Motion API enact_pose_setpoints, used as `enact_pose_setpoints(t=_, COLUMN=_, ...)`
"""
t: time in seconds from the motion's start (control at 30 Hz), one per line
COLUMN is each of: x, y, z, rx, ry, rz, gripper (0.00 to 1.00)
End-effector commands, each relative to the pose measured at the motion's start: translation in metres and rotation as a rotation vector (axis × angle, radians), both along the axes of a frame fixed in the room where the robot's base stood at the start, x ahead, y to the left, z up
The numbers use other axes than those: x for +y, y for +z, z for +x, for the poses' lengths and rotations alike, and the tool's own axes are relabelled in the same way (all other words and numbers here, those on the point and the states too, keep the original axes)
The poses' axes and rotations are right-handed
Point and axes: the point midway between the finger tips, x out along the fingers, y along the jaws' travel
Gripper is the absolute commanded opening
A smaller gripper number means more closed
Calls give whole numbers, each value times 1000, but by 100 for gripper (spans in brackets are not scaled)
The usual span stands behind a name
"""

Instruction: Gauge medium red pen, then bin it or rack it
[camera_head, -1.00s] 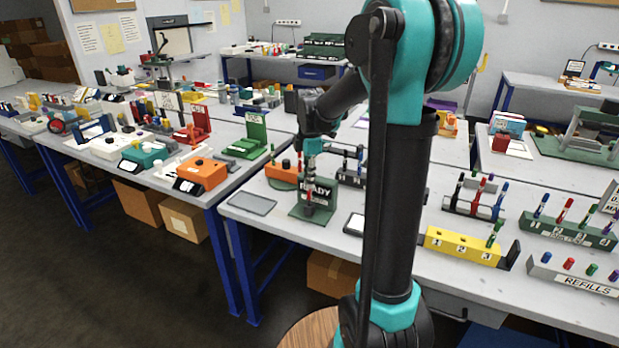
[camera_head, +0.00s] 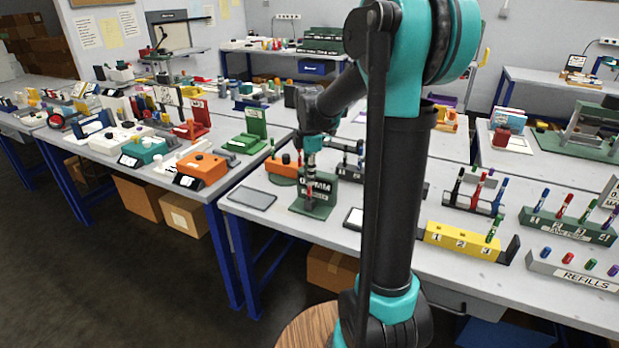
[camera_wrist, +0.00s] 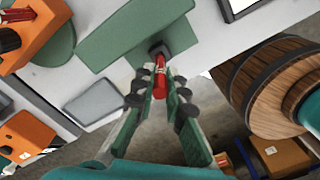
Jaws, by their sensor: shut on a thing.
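My gripper (camera_head: 309,172) is shut on a red pen (camera_head: 309,194), held upright at the green gauge (camera_head: 320,210) on the front table. In the wrist view my gripper (camera_wrist: 160,72) has both fingers on the red pen (camera_wrist: 160,84). The pen's far end meets a small dark part (camera_wrist: 157,48) at the edge of the green base (camera_wrist: 105,30); I cannot tell how deep it sits. The gauge's sign (camera_head: 326,188) shows a reading ending in "MM", with smaller text below that I cannot read.
A grey tray (camera_head: 250,198) lies left of the gauge, and a dark framed pad (camera_head: 353,218) lies right. A yellow 1-2-3 block (camera_head: 462,240), a green numbered rack (camera_head: 568,229) with pens and a REFILLS block (camera_head: 580,277) stand further right. A wooden barrel (camera_wrist: 265,80) stands below the table edge.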

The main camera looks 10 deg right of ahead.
Motion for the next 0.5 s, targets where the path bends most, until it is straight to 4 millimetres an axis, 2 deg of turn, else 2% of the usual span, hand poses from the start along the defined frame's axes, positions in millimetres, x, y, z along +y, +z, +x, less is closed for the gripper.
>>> enact_pose_setpoints(t=0.5, x=0, y=38, z=0, rx=0, ry=0, rz=0, gripper=0)
